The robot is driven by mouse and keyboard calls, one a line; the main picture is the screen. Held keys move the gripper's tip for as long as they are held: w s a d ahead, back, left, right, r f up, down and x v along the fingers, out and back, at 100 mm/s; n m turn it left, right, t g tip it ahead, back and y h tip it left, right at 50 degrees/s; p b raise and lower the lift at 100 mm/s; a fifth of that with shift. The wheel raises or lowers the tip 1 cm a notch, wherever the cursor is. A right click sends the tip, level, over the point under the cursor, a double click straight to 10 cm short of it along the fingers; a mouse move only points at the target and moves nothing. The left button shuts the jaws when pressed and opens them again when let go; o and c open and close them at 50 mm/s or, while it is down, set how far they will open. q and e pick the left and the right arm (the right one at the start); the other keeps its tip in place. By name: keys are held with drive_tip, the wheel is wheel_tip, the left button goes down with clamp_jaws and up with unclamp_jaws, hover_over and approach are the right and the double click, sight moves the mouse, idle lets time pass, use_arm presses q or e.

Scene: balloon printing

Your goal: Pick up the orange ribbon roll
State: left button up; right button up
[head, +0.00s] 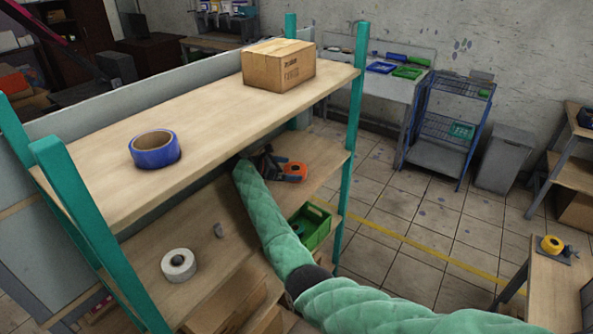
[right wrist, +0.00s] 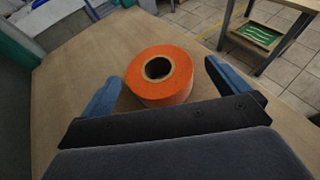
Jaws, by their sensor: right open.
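The orange ribbon roll (head: 296,170) lies flat on the middle wooden shelf, near its far right end. In the right wrist view the orange ribbon roll (right wrist: 160,88) sits between the two blue fingertips, hole facing up. My right gripper (head: 278,166) is beside it, reaching in over the middle shelf under the top shelf. In the right wrist view my right gripper (right wrist: 162,90) is open, its fingers apart on either side of the roll, with visible gaps and no clear contact. My left gripper is not in view.
The top shelf (head: 100,165) holds a blue tape roll (head: 155,149) and a cardboard box (head: 279,66). A green crate (head: 315,226) stands lower down. A teal post (head: 353,130) bounds the shelf's right end.

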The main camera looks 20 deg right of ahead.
sight(300, 169)
drive_tip(key=shift+w+d+f+p, duration=0.25)
drive_tip(key=shift+d+f+p, duration=0.05)
drive_tip(key=shift+d+p, duration=0.2)
drive_tip(key=shift+p+x, duration=0.45)
drive_tip(key=shift+x, duration=0.45)
drive_tip(key=shift+d+f, duration=0.15)
drive_tip(key=shift+d, duration=0.2)
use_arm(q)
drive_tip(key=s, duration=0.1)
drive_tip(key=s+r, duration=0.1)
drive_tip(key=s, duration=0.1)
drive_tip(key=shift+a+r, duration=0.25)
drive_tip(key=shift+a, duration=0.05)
use_arm(e)
drive_tip(key=shift+a, duration=0.1)
drive_tip(key=c, duration=1.1)
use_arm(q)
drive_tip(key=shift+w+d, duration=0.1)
